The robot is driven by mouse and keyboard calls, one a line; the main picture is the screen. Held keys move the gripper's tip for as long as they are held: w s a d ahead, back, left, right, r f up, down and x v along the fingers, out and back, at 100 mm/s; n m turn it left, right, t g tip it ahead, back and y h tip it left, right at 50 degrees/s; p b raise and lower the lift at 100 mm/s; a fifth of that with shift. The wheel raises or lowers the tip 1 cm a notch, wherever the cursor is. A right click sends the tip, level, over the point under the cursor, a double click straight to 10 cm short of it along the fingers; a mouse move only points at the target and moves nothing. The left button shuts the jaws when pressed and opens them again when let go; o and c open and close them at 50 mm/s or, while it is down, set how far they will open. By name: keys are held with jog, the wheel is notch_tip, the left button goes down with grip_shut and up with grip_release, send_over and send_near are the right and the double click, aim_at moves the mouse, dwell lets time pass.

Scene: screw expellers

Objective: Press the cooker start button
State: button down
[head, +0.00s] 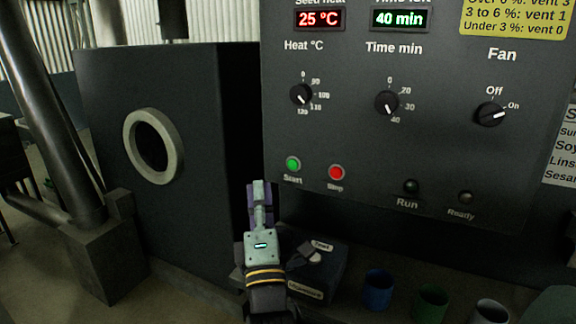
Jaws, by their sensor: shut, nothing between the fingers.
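The green Start button (293,164) is at the lower left of the dark control panel (430,150), with the word Start under it. The red Stop button (336,173) is just to its right. My gripper (259,188) is shut and empty, pointing up and away from me. In the picture its tip is a little below and left of the Start button. I cannot tell its depth from the panel, and I see no contact with the button. The display (319,19) reads 25 °C, and the time display (400,18) reads 40 min.
The Heat knob (301,95), Time knob (388,102) and Fan knob (490,114) sit above the buttons. The Run lamp (411,186) and Ready lamp (465,198) look dark. A blue cup (378,290) and green cup (431,303) stand below.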

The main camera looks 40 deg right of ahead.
aim_at(293, 164)
jog(key=shift+w+d+b, duration=0.2)
jog(key=shift+w+d, duration=0.35)
jog(key=shift+d, duration=0.8)
jog(key=shift+w+d+b, duration=0.15)
jog(key=shift+w+d, duration=0.45)
jog(key=shift+d, duration=0.8)
jog(key=shift+w+d+b, duration=0.2)
jog(key=shift+w+d, duration=0.35)
jog(key=shift+d, duration=0.8)
jog(key=shift+w+d+b, duration=0.1)
jog(key=shift+d+b, duration=0.05)
jog(key=shift+b, duration=0.3)
jog(key=shift+w+d+b, duration=0.25)
jog(key=shift+d+b, duration=0.4)
jog(key=shift+a, duration=0.15)
jog(key=shift+s+a+b, duration=0.3)
jog(key=shift+s+a, duration=0.05)
jog(key=shift+a, duration=0.3)
